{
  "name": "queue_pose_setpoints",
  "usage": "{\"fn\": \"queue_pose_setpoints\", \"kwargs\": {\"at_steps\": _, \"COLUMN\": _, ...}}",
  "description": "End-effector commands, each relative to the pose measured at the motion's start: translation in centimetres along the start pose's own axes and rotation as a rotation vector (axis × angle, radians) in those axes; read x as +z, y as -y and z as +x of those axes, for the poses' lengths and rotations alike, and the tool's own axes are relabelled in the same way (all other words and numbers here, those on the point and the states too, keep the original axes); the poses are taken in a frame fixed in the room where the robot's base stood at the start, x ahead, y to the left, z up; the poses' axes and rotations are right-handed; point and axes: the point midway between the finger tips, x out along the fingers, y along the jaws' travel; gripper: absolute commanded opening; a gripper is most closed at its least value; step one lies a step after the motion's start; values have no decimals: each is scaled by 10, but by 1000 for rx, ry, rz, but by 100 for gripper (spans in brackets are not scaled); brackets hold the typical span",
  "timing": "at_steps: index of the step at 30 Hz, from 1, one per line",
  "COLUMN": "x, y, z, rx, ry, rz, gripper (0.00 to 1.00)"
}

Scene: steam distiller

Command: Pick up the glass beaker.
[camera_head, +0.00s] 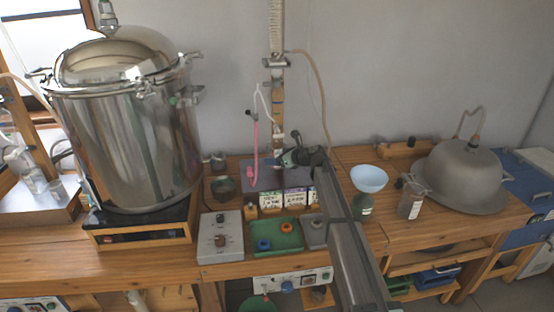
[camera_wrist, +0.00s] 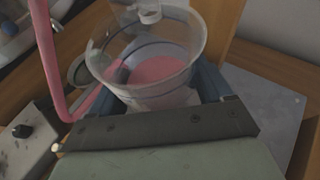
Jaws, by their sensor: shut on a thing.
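The glass beaker (camera_wrist: 145,62) is clear, with a dark ring and pink liquid in it. It fills the upper middle of the wrist view, close to my gripper (camera_wrist: 160,92). My gripper is shut on the beaker, with a finger on either side of its lower part. In the head view my gripper (camera_head: 286,158) is at the middle of the bench, beside the glass column. The beaker is small and mostly hidden there. A pink tube (camera_head: 255,152) hangs just left of it; it also shows in the wrist view (camera_wrist: 46,55).
A large steel pot (camera_head: 130,130) stands on the left. A grey plate (camera_head: 262,176), several small boxes (camera_head: 270,200) and a green tray (camera_head: 278,236) lie around my gripper.

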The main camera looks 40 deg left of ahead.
Motion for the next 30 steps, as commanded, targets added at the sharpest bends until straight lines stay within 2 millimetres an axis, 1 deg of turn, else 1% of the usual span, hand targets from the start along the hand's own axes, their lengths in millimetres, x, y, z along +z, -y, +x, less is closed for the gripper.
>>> {"fn": "queue_pose_setpoints", "kwargs": {"at_steps": 1, "x": -2, "y": -6, "z": -6, "rx": 0, "ry": 1, "rz": 0, "gripper": 40}}
{"fn": "queue_pose_setpoints", "kwargs": {"at_steps": 30, "x": -34, "y": -76, "z": -84, "rx": 0, "ry": 1, "rz": 0, "gripper": 40}}
